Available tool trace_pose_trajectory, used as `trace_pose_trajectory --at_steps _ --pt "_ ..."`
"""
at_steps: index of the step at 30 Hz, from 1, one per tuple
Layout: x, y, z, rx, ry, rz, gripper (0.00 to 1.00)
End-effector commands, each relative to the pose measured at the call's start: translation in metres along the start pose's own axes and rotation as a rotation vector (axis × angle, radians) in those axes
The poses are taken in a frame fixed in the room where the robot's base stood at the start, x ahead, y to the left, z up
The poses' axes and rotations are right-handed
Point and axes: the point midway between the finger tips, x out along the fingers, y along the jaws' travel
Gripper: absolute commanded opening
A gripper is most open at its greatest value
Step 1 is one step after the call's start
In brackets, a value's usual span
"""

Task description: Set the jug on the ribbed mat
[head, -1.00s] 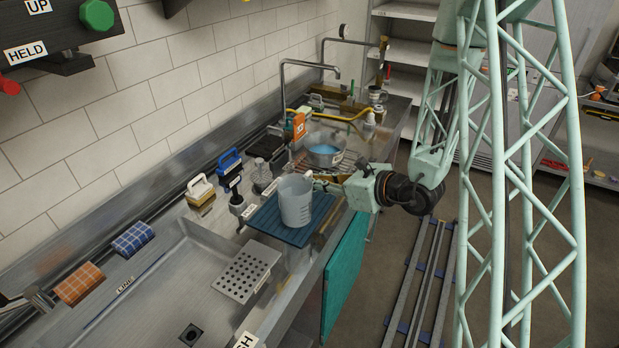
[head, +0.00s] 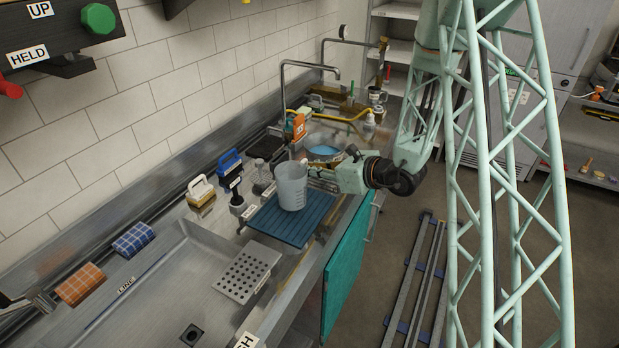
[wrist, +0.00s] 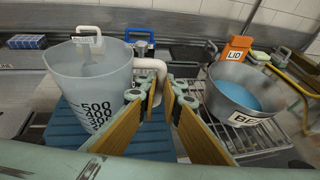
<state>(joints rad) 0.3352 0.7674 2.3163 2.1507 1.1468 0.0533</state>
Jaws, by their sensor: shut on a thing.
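The jug (head: 291,187) is a translucent grey measuring jug with black numbers, upright over the blue ribbed mat (head: 290,228). In the wrist view the jug (wrist: 85,85) fills the left side, with the mat (wrist: 150,142) below and beside it. My gripper (wrist: 164,88) is shut on the jug's white handle, on the jug's right side. In the head view my gripper (head: 308,172) reaches in from the right. I cannot tell whether the jug's base touches the mat; the base is partly hidden in the wrist view.
A metal pot (head: 325,152) of blue liquid stands on a wire rack behind the mat, close to my gripper. An orange box marked LID (wrist: 237,48), brushes (head: 230,165) and a tap (head: 290,85) line the wall side. A perforated plate (head: 247,272) lies in front.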

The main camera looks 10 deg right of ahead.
Motion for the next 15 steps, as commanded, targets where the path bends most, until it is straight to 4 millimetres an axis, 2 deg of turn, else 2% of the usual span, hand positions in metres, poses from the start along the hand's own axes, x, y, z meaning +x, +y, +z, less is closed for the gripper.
trace_pose_trajectory --at_steps 15 --pt "0.011 0.0 -0.028 0.002 0.0 0.001 0.0"
